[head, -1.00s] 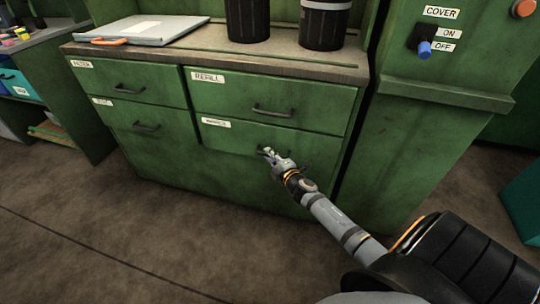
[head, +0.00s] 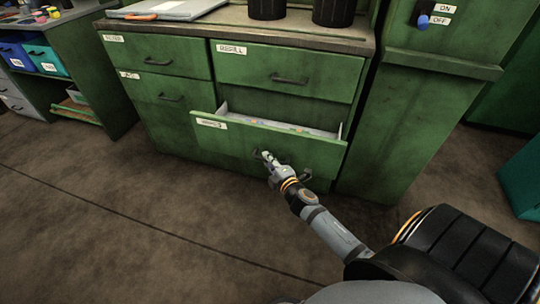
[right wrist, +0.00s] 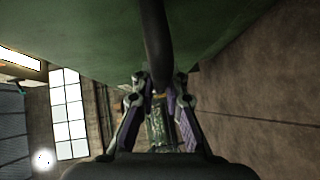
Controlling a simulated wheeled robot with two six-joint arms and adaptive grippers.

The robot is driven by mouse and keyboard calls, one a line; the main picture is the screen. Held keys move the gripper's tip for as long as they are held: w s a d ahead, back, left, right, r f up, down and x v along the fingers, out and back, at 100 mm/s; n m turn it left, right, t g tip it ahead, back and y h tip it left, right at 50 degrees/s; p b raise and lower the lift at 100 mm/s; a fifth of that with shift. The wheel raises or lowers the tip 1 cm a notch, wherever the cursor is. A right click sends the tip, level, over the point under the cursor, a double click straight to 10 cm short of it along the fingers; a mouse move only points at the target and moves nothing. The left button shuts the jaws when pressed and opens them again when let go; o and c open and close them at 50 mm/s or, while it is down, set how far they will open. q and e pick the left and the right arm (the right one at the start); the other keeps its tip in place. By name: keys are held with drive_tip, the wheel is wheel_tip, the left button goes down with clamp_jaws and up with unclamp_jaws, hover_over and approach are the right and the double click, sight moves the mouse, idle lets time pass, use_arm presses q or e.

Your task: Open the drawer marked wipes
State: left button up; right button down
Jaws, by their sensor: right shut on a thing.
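The lower right drawer (head: 235,141) of the green cabinet stands partly open, pulled out toward me. Its label (head: 211,124) is too small to read for certain. Pale inner walls and some small coloured items show inside it. My right gripper (head: 268,160) is at the drawer's front, shut on its dark handle (head: 283,158). In the right wrist view the dark handle (right wrist: 157,45) runs between the two fingers (right wrist: 158,95), below the green drawer front. My left gripper is not in view.
The drawer marked REFILL (head: 285,72) above is closed, as are two drawers at left. A clipboard (head: 165,9) and two dark containers (head: 334,12) are on the cabinet top. A green cabinet with a blue switch (head: 423,21) stands at right. The floor in front is clear.

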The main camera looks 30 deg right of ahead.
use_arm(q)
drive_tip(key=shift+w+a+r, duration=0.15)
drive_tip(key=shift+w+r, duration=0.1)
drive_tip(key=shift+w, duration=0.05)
use_arm(e)
drive_tip(key=shift+s+a, duration=1.2)
drive_tip(key=shift+a, duration=0.15)
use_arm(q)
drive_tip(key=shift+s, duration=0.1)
use_arm(e)
drive_tip(key=c, duration=1.5)
unclamp_jaws()
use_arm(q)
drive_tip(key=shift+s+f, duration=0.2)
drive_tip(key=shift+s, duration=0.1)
use_arm(e)
drive_tip(key=shift+o, duration=0.7)
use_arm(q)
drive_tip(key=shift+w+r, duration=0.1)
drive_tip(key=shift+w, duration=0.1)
use_arm(e)
drive_tip(key=s+r, duration=0.1)
drive_tip(key=s, duration=1.1)
drive_tip(key=shift+a+r, duration=0.35)
drive_tip(key=shift+a, duration=0.1)
drive_tip(key=shift+w, duration=0.1)
